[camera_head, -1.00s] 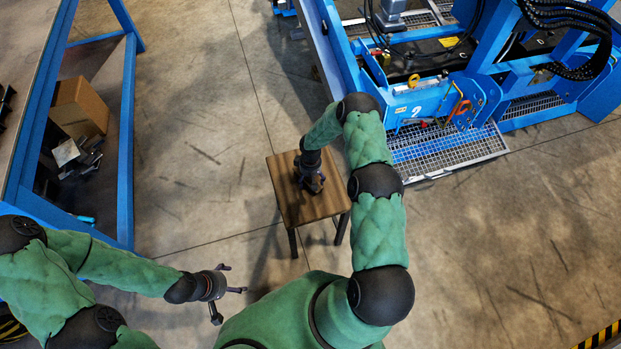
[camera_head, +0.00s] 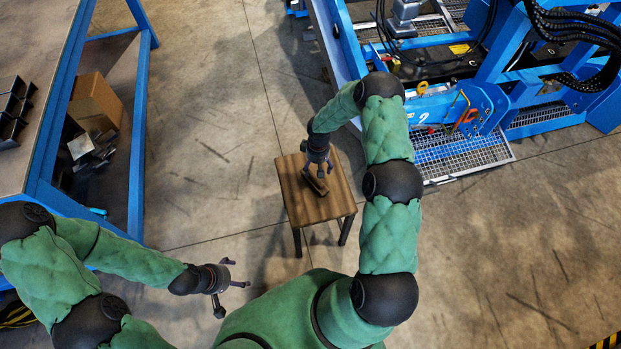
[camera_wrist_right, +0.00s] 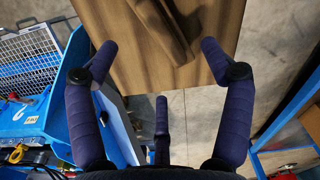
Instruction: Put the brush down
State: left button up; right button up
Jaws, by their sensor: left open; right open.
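The brush (camera_head: 316,184) lies on the brown wooden top of a small stool (camera_head: 302,208). It is small and much the same colour as the wood. In the right wrist view, the brush (camera_wrist_right: 166,28) lies on the stool top (camera_wrist_right: 128,72) near the upper edge, partly cut off. My right gripper (camera_head: 318,168) is above the stool, close to the brush. Its fingers (camera_wrist_right: 159,55) are spread apart with nothing between their tips. My left gripper (camera_head: 236,285) is open and empty, to the left of and below the stool, over the floor.
A blue-framed workbench (camera_head: 50,165) stands at the left, with a cardboard box (camera_head: 96,102) on its lower shelf. A blue machine (camera_head: 440,105) with a metal grating (camera_head: 455,155) is at the upper right. Bare floor surrounds the stool.

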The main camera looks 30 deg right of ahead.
jog(key=s+a+f+m+y, duration=0.1)
jog(key=s+a+y, duration=0.1)
jog(key=s+a, duration=0.45)
jog(key=s+a+y, duration=0.1)
jog(key=s+a, duration=0.2)
jog(key=a, duration=0.6)
jog(key=s+a+r+m, duration=0.1)
jog(key=s+a, duration=0.3)
jog(key=s, duration=0.3)
jog(key=s+a+r+m, duration=0.2)
jog(key=s+a, duration=0.1)
jog(key=s, duration=0.4)
jog(key=shift+s+a+r+y, duration=0.2)
jog(key=shift+s+a+y, duration=0.1)
jog(key=shift+a+y, duration=0.1)
